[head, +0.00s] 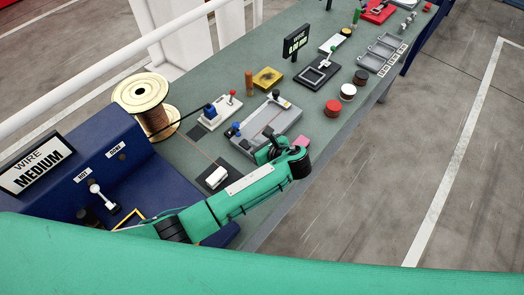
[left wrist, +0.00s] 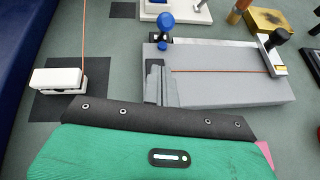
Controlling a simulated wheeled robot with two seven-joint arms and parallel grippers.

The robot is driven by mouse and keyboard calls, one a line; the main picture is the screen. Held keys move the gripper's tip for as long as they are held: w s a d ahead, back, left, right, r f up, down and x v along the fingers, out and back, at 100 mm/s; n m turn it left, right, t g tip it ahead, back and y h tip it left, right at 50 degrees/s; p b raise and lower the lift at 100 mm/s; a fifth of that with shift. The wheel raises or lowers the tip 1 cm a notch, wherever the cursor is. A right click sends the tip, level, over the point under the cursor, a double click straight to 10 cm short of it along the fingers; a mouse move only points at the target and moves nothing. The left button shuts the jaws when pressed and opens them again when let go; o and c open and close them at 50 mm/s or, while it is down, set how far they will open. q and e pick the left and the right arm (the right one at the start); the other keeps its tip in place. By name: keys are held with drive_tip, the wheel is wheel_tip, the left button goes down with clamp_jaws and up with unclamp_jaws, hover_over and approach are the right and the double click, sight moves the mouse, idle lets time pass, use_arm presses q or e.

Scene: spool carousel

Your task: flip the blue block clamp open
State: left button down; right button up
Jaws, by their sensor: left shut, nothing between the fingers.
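The blue block clamp has a blue ball knob (left wrist: 166,20) on a short stem at the left end of a grey block (left wrist: 230,92). The knob also shows in the head view (head: 236,128). The stem looks roughly upright from the wrist; I cannot tell surely whether the clamp is open or closed. An orange wire (left wrist: 215,70) lies along the block. My left gripper (left wrist: 158,72) is shut and empty over the block's near left part, close to the knob but apparently apart from it. In the head view, the left gripper (head: 266,152) is partly hidden by its wrist. My right gripper is not in view.
A black-knobbed clamp (left wrist: 276,40) is at the block's right end. A white block (left wrist: 57,78) sits to the left. Beyond are a white base with blue and red knobs (head: 212,118) and a yellow block (head: 268,77). A wire spool (head: 141,92) stands at left.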

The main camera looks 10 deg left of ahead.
use_arm(q)
drive_tip(key=b+x, duration=0.1)
drive_tip(key=x, duration=0.1)
drive_tip(key=shift+w+a+f+b, duration=0.1)
drive_tip(key=shift+f+b, duration=0.2)
drive_tip(key=shift+b, duration=0.05)
drive_tip(key=shift+w+a+r+b, duration=0.25)
drive_tip(key=shift+w+a+b, duration=0.15)
drive_tip(key=shift+w+a, duration=0.15)
drive_tip(key=shift+w+a+r+b, duration=0.3)
drive_tip(key=shift+w+a+b, duration=0.1)
drive_tip(key=shift+w+a, duration=0.15)
drive_tip(key=shift+w+a+r, duration=0.25)
drive_tip(key=shift+a, duration=0.05)
